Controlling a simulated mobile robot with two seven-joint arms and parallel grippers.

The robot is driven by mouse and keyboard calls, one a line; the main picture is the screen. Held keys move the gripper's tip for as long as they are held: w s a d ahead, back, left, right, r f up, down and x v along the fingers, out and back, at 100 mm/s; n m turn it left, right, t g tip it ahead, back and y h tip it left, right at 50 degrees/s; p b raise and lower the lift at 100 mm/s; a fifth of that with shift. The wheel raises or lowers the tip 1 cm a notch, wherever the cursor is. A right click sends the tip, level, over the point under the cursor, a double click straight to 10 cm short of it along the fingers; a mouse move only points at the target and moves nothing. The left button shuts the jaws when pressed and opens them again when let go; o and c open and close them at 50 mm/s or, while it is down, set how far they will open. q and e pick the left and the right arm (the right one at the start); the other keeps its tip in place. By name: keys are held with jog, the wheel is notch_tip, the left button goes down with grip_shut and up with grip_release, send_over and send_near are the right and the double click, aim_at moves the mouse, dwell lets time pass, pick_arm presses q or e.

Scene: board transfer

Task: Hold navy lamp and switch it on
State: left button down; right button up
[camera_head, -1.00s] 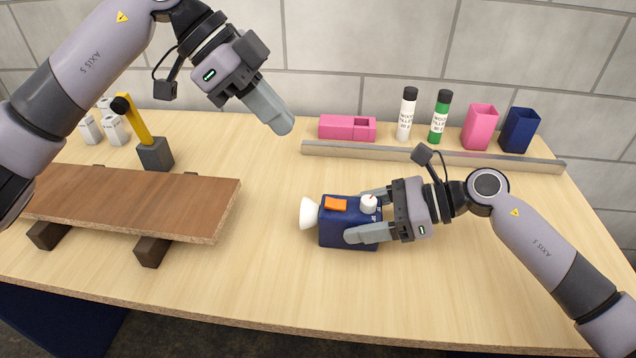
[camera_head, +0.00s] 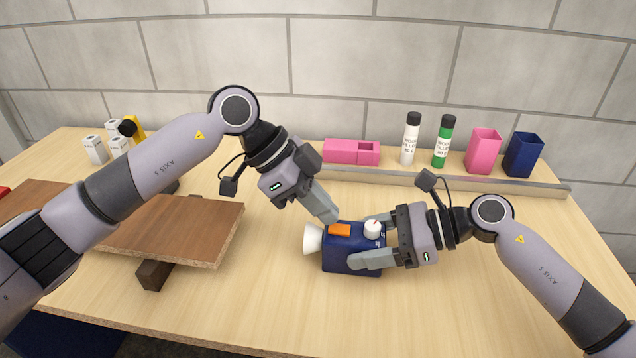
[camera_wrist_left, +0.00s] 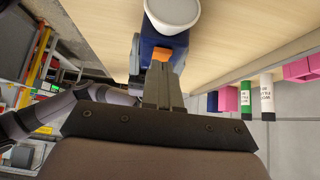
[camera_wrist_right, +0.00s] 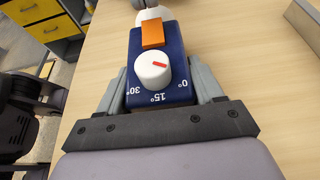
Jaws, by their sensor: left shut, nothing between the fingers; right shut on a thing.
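The navy lamp (camera_head: 345,262) stands on the table, with a white lens at its left end, an orange switch (camera_head: 340,230) and a white knob (camera_head: 373,230) on top. My right gripper (camera_head: 368,240) is shut on the lamp's body from the right, one finger on each side. In the right wrist view the orange switch (camera_wrist_right: 153,34) and the knob (camera_wrist_right: 153,69) with a red mark near angle numbers are clear. My left gripper (camera_head: 331,217) is shut and empty, its tips just behind and above the lamp near the switch. In the left wrist view its fingers partly cover the orange switch (camera_wrist_left: 163,54); contact is unclear.
A brown board (camera_head: 170,228) rests on dark blocks at the left. A grey rail (camera_head: 460,181) crosses the back, with a pink box, two bottles (camera_head: 411,140) and pink and navy cups (camera_head: 523,155) behind it. The table's front middle is clear.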

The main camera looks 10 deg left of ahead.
pick_arm(q)
jog(key=shift+f, duration=0.4)
jog(key=shift+a+f+h, duration=0.15)
jog(key=shift+f+h, duration=0.25)
jog(key=shift+r, duration=0.2)
jog(key=shift+r, duration=0.65)
jog(key=shift+r, duration=0.1)
